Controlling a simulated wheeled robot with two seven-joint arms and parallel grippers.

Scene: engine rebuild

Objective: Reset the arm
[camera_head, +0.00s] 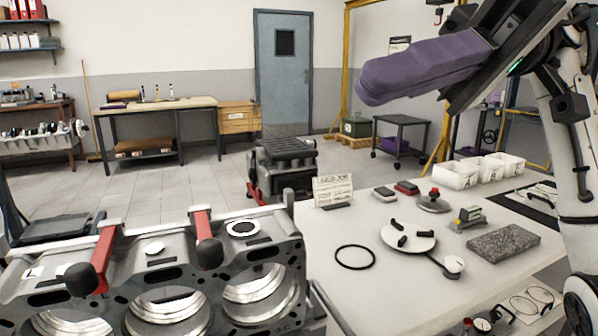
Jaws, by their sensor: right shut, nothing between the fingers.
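My right arm (572,120) comes in from the right edge and is raised. My right gripper (375,82) is at the upper right, high above the workbench, its long purple fingers pointing left. The fingers lie together with nothing between them. The gripper is apart from everything on the bench. My left arm and gripper are not in view.
An engine block (190,270) with red-handled clamps (207,240) fills the lower left. The white bench (400,305) at right holds a black ring (355,257), a round plate with a dial gauge (408,238), a grey stone block (503,241) and white bins (456,176).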

